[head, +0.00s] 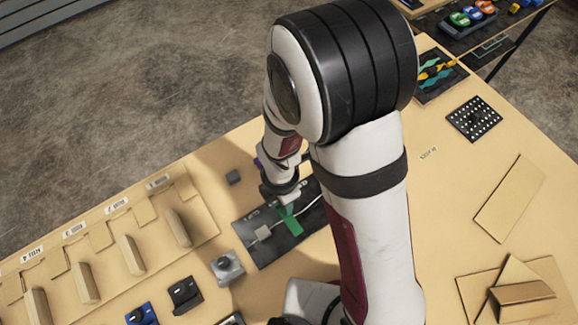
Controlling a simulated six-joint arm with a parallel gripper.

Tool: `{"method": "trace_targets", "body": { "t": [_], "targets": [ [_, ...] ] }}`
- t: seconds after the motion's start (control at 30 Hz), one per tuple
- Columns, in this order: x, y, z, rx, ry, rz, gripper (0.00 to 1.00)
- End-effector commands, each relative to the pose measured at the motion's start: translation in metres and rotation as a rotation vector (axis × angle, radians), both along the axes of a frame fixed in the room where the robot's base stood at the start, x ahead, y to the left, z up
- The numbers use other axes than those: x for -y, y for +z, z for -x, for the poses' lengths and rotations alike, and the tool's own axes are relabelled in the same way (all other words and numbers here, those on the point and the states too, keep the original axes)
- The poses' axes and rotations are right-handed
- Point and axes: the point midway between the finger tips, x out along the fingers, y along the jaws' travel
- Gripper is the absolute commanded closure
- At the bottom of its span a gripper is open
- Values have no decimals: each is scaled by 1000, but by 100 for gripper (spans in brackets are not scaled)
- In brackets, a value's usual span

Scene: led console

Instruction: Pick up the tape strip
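No piece can be clearly made out as the tape strip from this far. A small green piece (291,224) is on or just above a black mat (268,254) near the middle of the table, right below my gripper (287,206). A thin pale curved line and a small grey square (263,232) also show on the mat. My gripper points down over the mat. Its fingers are small and partly hidden by my wrist, so I cannot tell whether they touch or hold the green piece. My arm hides the mat's right side.
A tan board with labelled slots and upright blocks (133,256) fills the left. A grey knob box (227,267), a black box (185,294) and a blue one (141,314) stand in front. A perforated black plate (474,119) and cardboard pieces (510,198) lie right.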

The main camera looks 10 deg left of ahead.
Motion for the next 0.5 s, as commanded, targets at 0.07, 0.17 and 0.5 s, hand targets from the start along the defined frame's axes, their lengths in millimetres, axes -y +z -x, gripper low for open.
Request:
{"method": "trace_targets", "body": {
  "t": [0.07, 0.17, 0.5],
  "targets": [
    [0, 0, 0, 1, 0, -1, 57],
    [0, 1, 0, 1, 0, -1, 66],
    [0, 1, 0, 1, 0, -1, 100]
  ]
}}
